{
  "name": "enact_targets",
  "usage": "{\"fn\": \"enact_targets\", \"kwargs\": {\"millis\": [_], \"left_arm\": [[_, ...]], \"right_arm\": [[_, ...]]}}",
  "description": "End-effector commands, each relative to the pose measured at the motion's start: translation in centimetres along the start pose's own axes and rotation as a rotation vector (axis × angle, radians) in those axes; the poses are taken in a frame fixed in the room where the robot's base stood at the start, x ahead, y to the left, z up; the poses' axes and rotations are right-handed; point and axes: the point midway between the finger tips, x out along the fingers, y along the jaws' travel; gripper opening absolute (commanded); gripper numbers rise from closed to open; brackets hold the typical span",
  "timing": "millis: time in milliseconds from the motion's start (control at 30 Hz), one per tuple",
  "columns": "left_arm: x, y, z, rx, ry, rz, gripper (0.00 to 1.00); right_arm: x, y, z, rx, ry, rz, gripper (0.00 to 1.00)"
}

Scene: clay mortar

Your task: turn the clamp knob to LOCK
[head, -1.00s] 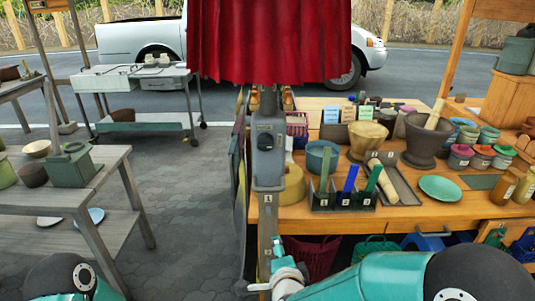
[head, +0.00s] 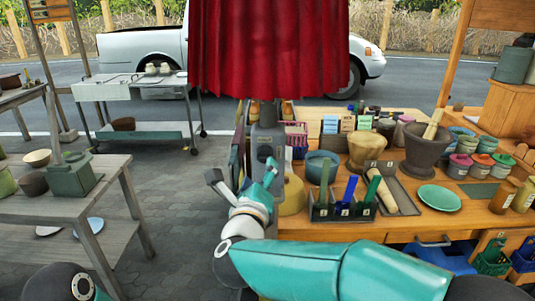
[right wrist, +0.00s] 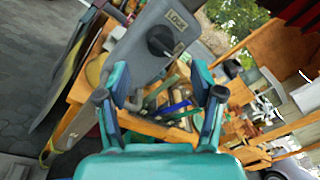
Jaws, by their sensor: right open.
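The clamp knob (right wrist: 160,40) is black and sits on a grey plate (right wrist: 134,52) in the right wrist view. A LOCK label (right wrist: 176,20) is on the plate beside it. In the head view the grey plate (head: 266,138) is on the post under the red curtain, its lower part hidden behind my right gripper (head: 243,174). My right gripper is open and empty, its fingers spread in front of the plate; in the right wrist view the knob lies beyond the fingertips, apart from them. My left gripper is out of view.
The wooden stall table (head: 330,229) right of the post holds a dark divided rack (head: 340,211), bowls, a mortar (head: 428,150) and jars. A grey table (head: 110,178) stands at left. Paved floor between them is free. The red curtain (head: 270,50) hangs above.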

Motion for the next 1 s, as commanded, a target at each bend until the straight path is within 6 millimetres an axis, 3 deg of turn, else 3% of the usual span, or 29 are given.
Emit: {"fn": "enact_targets", "kwargs": {"millis": [100, 333, 500, 800, 1000], "left_arm": [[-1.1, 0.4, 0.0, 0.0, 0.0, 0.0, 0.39], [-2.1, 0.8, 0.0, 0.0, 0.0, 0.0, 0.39], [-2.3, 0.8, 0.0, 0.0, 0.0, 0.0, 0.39], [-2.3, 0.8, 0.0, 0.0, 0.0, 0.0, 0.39], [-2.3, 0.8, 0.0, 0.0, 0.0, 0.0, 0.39]], "right_arm": [[2.6, -0.2, 0.1, -0.001, 0.003, 0.0, 0.67], [6.0, -0.1, 0.1, -0.001, 0.002, 0.0, 0.67], [7.1, 0.0, 0.0, -0.002, 0.0, 0.001, 0.67], [7.2, 0.0, -0.1, -0.002, 0.0, 0.001, 0.67], [7.2, 0.0, -0.1, -0.002, 0.0, 0.001, 0.34]]}}
